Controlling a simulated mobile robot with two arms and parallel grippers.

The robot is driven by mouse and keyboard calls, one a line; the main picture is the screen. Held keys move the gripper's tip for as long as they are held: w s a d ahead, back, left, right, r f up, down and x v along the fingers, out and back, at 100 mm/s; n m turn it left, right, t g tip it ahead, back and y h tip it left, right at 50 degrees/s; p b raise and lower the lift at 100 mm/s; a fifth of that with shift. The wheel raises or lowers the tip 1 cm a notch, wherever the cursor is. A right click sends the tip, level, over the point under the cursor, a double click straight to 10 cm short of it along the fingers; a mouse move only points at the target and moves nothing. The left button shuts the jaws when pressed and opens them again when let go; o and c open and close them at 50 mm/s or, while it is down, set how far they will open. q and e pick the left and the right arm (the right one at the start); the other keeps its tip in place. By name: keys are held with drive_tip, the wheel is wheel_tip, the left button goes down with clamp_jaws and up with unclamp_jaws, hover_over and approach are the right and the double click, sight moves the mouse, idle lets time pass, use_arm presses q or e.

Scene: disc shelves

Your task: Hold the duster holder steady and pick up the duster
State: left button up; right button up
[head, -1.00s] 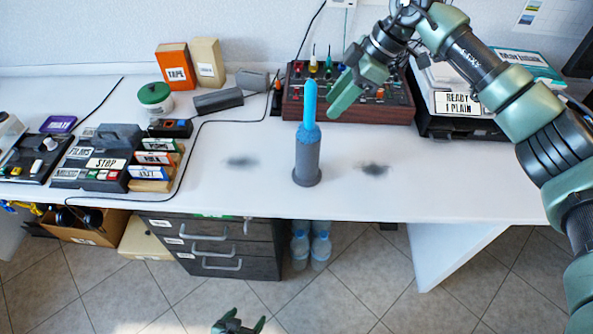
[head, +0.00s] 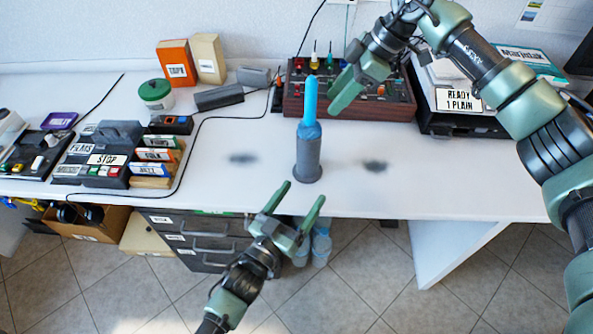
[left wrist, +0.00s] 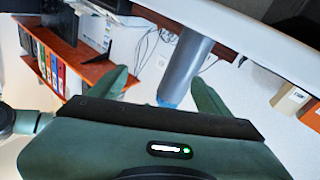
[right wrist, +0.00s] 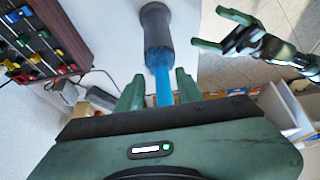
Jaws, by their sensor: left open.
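The duster holder (head: 308,158) is a grey cylinder standing upright on the white desk near its front edge. The blue duster (head: 310,100) stands upright in it, its blue handle pointing up. My left gripper (head: 303,192) is open in front of the desk edge, just short of the holder and not touching it. In the left wrist view the grey holder (left wrist: 187,62) shows between the spread fingers. My right gripper (head: 338,100) is open to the right of the duster's upper part. In the right wrist view the blue duster (right wrist: 163,88) shows between its parted fingers, apparently beyond them.
A control box (head: 350,105) with coloured knobs stands behind. A black cable (head: 196,140) runs across the desk to the left of the holder, near a label panel (head: 105,160). Paper trays (head: 460,105) stand at the right. The desk around the holder is clear.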

sight(304, 157)
use_arm(q)
drive_tip(key=w+y, duration=0.1)
drive_tip(key=w+r+y, duration=0.1)
drive_tip(key=w, duration=0.1)
drive_tip(key=w+a+r, duration=0.1)
drive_tip(key=shift+w+y, duration=0.4)
drive_tip(key=shift+w+r, duration=0.2)
drive_tip(key=shift+w, duration=0.25)
drive_tip(key=shift+x, duration=3.9)
drive_tip(key=shift+a+f, duration=0.1)
drive_tip(key=shift+c, duration=0.3)
